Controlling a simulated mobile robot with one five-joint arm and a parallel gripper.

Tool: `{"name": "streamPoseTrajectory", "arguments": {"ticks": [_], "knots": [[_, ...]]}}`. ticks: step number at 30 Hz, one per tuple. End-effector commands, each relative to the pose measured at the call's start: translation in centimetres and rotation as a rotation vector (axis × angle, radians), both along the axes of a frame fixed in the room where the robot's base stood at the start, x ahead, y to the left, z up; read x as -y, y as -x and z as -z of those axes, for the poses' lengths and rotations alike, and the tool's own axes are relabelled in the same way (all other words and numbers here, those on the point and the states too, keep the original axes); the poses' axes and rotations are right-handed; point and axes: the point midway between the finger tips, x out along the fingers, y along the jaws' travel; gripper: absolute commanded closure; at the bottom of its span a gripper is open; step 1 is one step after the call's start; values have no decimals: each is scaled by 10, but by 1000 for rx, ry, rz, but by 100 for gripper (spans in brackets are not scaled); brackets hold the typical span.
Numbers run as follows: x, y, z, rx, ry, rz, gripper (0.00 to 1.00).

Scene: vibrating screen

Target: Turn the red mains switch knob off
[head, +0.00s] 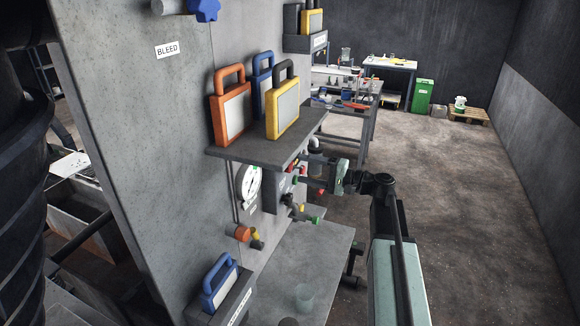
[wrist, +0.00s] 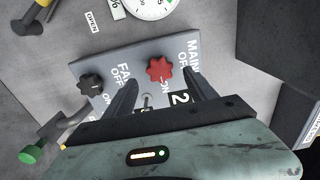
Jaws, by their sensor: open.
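The red mains switch knob (wrist: 160,70) is a lobed knob on a grey panel (wrist: 125,72), beside the printed words MAINS, OFF and ON. Which way it points is too small to tell. My gripper (wrist: 159,80) is open in the wrist view, its fingers apart and pointing toward the panel. The red knob shows between and just beyond the two fingertips, with nothing clearly gripped. Whether the fingers touch it I cannot tell. In the head view my gripper (head: 308,172) is at the panel under the shelf, and the knob is hard to make out there.
A black knob (wrist: 90,84) marked FAN sits left of the red one, and a small toggle (wrist: 147,102) lies below. A gauge (head: 249,187) and valves with an orange (head: 242,233) and a green handle (wrist: 28,154) are nearby. A shelf (head: 235,153) with lockout frames overhangs the panel.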

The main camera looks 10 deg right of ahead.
Motion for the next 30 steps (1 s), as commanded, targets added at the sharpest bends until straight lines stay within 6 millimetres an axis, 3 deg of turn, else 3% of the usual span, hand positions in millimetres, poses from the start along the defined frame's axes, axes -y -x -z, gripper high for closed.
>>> {"name": "streamPoseTrajectory", "arguments": {"ticks": [7,17,24,25,30], "knots": [[-34,-23,0,0,0,-3,35],[-40,-26,0,0,0,-2,35],[-40,-26,0,0,0,-2,95],[-50,-25,0,0,0,-8,95],[-45,-26,0,12,8,-7,95]]}}
